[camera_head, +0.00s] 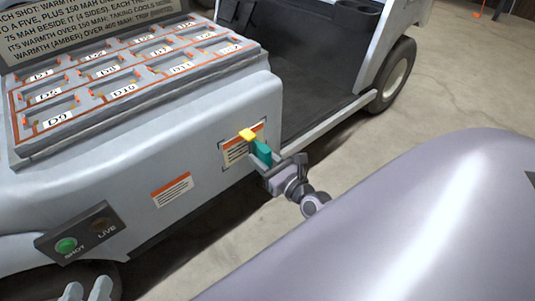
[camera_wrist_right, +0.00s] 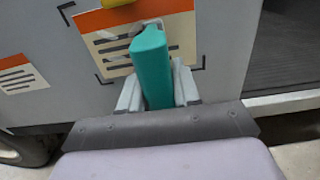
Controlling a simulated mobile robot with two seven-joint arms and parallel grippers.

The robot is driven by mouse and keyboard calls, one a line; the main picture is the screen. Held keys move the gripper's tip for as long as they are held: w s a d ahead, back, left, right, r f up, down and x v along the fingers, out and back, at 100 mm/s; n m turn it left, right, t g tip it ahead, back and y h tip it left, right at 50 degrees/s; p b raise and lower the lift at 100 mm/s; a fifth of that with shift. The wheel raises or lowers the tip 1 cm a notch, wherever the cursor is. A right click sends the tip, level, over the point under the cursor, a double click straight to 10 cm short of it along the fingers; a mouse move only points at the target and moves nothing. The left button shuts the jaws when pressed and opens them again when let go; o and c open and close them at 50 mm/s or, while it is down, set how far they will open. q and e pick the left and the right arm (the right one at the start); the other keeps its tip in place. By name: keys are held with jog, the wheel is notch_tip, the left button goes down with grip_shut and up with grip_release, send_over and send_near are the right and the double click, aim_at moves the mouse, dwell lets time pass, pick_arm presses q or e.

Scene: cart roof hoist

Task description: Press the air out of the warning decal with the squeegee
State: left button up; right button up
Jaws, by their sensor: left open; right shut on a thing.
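The warning decal (camera_head: 236,152) has an orange band over a pale panel with dark lines. It sits between black corner marks on the cart's grey side, and the right wrist view also shows it (camera_wrist_right: 105,58). The squeegee (camera_head: 262,153) has a teal handle and a yellow end over the decal's upper part. I cannot tell whether the yellow end touches it. My right gripper (camera_wrist_right: 158,90) is shut on the teal handle, which hides part of the decal. A greyish patch shows beside the handle's top. My left gripper (camera_head: 86,289) is open and empty at the lower left.
A second orange-banded label (camera_head: 172,190) is lower left on the cart side. A panel with a green button (camera_head: 66,245) is further left. A labelled slotted tray (camera_head: 125,88) tops the cart. The cart's open footwell (camera_head: 315,75) is to the right.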

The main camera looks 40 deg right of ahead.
pick_arm(q)
jog(key=shift+d+p, duration=0.15)
jog(key=shift+p, duration=0.45)
pick_arm(e)
jog(key=shift+s+a, duration=0.15)
jog(key=shift+a, duration=0.85)
jog(key=shift+s+a, duration=0.1)
jog(key=shift+a, duration=0.85)
pick_arm(q)
jog(key=shift+r, duration=0.2)
pick_arm(e)
jog(key=shift+a, duration=1.6)
jog(key=shift+r, duration=0.1)
jog(key=shift+s, duration=0.1)
pick_arm(q)
jog(key=shift+r+p, duration=0.25)
jog(key=shift+p, duration=0.15)
pick_arm(e)
jog(key=s, duration=0.6)
jog(key=shift+s+d, duration=0.3)
jog(key=shift+s, duration=0.1)
